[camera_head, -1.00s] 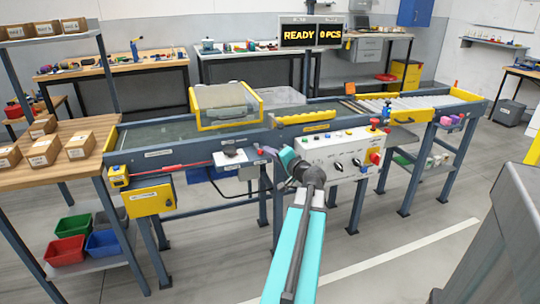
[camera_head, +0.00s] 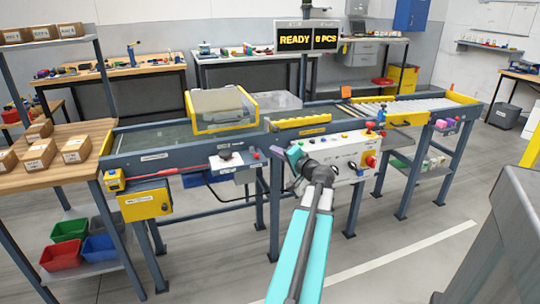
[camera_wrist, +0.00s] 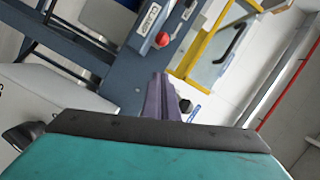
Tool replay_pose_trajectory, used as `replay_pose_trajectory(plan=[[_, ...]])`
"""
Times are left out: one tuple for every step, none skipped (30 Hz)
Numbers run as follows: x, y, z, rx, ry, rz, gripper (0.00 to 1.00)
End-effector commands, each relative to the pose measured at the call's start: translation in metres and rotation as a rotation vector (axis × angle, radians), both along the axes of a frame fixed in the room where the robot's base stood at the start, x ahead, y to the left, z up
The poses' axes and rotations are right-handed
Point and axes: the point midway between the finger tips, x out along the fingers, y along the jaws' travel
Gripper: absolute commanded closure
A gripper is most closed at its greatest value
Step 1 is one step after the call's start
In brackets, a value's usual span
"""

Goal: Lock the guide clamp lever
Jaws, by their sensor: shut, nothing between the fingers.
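My gripper (camera_head: 285,152) is beside the front rail of the conveyor, in front of the left end of the control panel. In the wrist view its purple fingers (camera_wrist: 161,100) are together with nothing between them. A small red knob (camera_wrist: 162,39) sits on the blue-grey rail next to a white label, beyond the fingertips and apart from them. In the head view a red knob (camera_head: 256,155) shows on the rail just left of my gripper. I cannot tell for sure that this is the guide clamp lever; its handle and position are unclear.
The white control panel (camera_head: 340,170) with knobs and a red button is right of my gripper. A yellow-framed clear guard (camera_head: 222,108) stands above the belt. The floor in front is clear.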

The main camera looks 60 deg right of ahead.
Motion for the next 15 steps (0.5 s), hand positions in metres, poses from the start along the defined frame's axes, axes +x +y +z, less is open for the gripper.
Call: replay_pose_trajectory(plan=[[-0.003, 0.005, 0.0, 0.0, 0.0, 0.0, 1.0], [-0.004, 0.007, 0.001, 0.0, 0.0, 0.001, 1.0], [-0.006, 0.01, 0.001, 0.0, 0.0, 0.002, 1.0], [-0.008, 0.012, 0.001, 0.0, 0.0, 0.002, 1.0], [-0.009, 0.014, 0.002, 0.0, 0.0, 0.003, 1.0], [-0.012, 0.017, 0.002, 0.0, -0.001, 0.004, 1.0], [-0.013, 0.018, 0.002, -0.001, 0.0, 0.004, 1.0], [-0.016, 0.021, 0.003, -0.001, 0.0, 0.004, 1.0], [-0.019, 0.024, 0.003, -0.001, 0.0, 0.004, 1.0], [-0.021, 0.026, 0.003, -0.001, 0.0, 0.004, 1.0], [-0.023, 0.028, 0.004, -0.001, 0.0, 0.005, 1.0], [-0.027, 0.032, 0.004, -0.001, 0.0, 0.005, 1.0], [-0.029, 0.034, 0.004, 0.0, 0.0, 0.005, 1.0], [-0.032, 0.037, 0.005, 0.0, 0.0, 0.005, 1.0], [-0.036, 0.04, 0.005, 0.0, 0.0, 0.005, 1.0]])
